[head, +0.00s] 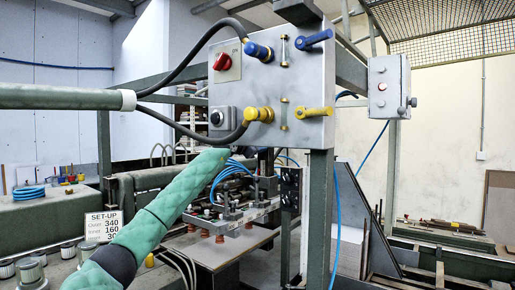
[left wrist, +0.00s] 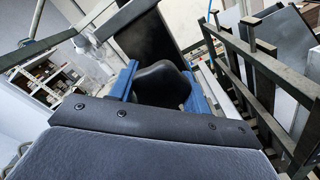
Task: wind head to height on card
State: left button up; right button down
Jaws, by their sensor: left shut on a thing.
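The white SET-UP card (head: 104,226) stands at the lower left of the head view, with 340, 160 and a partly cut-off 30 on its lines. The feeder head (head: 236,213), a metal frame with reddish suction cups, hangs over a grey board (head: 215,250). My green-sleeved left arm reaches up to the control panel's lower edge, where its gripper is hidden. In the left wrist view my left gripper (left wrist: 160,84) has its blue fingers on both sides of a black rounded knob (left wrist: 163,78) and is shut on it. My right gripper is not in view.
The grey control panel (head: 285,95) has a red switch (head: 222,62) and blue and yellow valve handles, with black cables looping beside it. Green posts (head: 320,215) and blue hoses crowd the feeder head. A dark barred frame (left wrist: 265,85) stands right in the wrist view.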

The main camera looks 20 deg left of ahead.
pick_arm(q)
jog(key=shift+r, duration=0.1)
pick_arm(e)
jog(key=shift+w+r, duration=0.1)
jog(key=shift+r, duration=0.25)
pick_arm(q)
jog(key=o, duration=1)
jog(key=shift+s, duration=0.15)
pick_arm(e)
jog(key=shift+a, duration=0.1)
